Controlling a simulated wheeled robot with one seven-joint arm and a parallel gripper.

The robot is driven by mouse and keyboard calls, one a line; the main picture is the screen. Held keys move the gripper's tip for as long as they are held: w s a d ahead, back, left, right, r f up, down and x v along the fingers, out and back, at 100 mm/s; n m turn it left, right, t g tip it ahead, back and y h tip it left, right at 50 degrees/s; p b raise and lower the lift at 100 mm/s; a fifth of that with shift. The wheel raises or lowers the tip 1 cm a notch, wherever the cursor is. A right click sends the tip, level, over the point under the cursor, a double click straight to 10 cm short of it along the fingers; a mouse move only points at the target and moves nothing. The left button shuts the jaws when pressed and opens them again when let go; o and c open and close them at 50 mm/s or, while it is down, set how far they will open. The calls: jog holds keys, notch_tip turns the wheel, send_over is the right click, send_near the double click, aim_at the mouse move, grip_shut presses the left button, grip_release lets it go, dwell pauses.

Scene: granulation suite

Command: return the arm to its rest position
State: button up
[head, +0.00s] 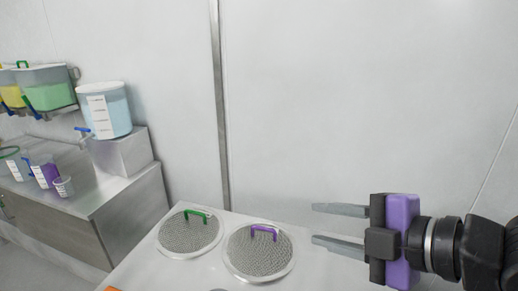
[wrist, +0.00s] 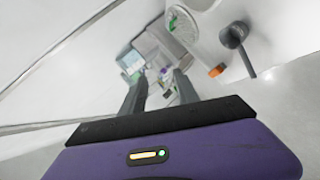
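My gripper (head: 326,224) is at the right of the head view, held level with its fingers pointing left. Its body is purple and black. The two grey fingers are apart with nothing between them. It is in front of the wall, beside and right of the sieve with the purple handle. In the wrist view my gripper (wrist: 158,95) shows its two dark fingers apart, with the far bench between and beyond them.
A white table (head: 205,270) carries a sieve with a green handle (head: 185,236) and a sieve with a purple handle (head: 260,265). A steel bench (head: 100,200) at left holds a blue-filled container (head: 116,110) on a block (head: 128,155) and several smaller vessels.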

jog(key=w+d+r+m+t+h, duration=0.15)
jog(key=d+r+m+t, duration=0.45)
jog(key=r+m+t, duration=0.75)
jog(key=s+d+f+m+g+h, duration=0.1)
jog(key=s+d+f+m+h, duration=0.25)
jog(key=f+m+h, duration=0.3)
jog(key=s+d+f+m+h, duration=0.3)
jog(key=s+f+m+h, duration=0.15)
jog(key=f+m, duration=0.3)
jog(key=s+a+f+n+g+y, duration=0.2)
jog(key=s+f+g, duration=0.1)
jog(key=s+f, duration=0.8)
jog(key=s+a+f+n+g+y, duration=0.1)
jog(key=s+f+n+g, duration=0.2)
jog(key=s+f, duration=0.8)
jog(key=s+g, duration=0.1)
jog(key=s, duration=0.3)
jog(key=shift+a+y, duration=0.35)
jog(key=shift+n+g, duration=0.25)
